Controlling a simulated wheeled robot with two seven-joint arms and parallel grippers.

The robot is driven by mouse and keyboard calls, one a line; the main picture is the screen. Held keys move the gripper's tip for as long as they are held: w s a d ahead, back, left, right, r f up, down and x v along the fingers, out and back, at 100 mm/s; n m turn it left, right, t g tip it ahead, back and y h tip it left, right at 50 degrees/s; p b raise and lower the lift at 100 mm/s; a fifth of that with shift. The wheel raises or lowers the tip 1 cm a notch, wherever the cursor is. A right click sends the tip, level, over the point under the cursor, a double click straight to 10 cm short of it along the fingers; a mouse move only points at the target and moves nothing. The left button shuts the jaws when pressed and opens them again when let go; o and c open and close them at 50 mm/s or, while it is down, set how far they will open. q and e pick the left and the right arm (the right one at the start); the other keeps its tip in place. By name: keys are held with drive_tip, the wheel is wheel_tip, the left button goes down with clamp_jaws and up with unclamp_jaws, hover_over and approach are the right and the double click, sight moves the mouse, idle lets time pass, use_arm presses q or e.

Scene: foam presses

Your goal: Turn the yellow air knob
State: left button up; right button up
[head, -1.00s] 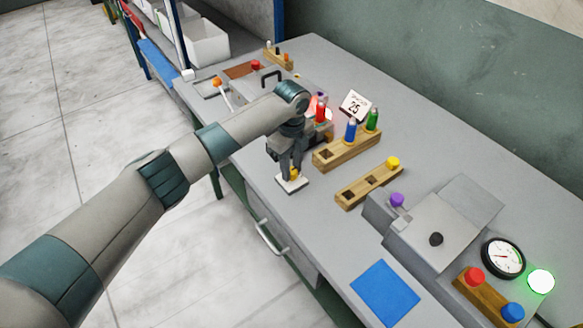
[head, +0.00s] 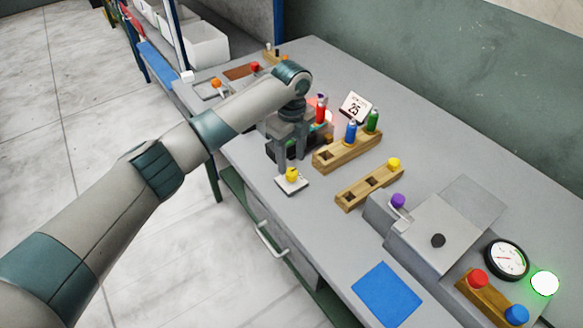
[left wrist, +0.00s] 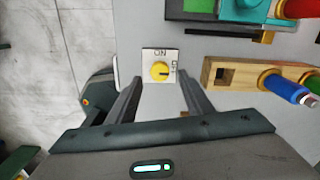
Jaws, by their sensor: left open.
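The yellow air knob (head: 291,174) sits on a small white plate (head: 291,185) at the table's front edge. In the left wrist view the knob (left wrist: 160,71) shows a dark mark on its right side, toward small lettering; "ON" is printed on the plate at the top of that view. My left gripper (head: 290,157) points down just above the knob. Its fingers (left wrist: 160,86) are open, one on each side of the knob and apart from it. My right gripper is in neither view.
A wooden block (head: 348,150) with blue and green bottles stands right of the gripper. A second wooden block (head: 368,186) with a yellow-topped peg is nearer. A grey press (head: 435,236), gauge (head: 507,259) and blue mat (head: 387,293) lie further right.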

sight(292, 171)
use_arm(q)
wheel_tip(292, 171, up, 13)
drive_tip(key=b, duration=0.3)
drive_tip(key=shift+f, duration=0.1)
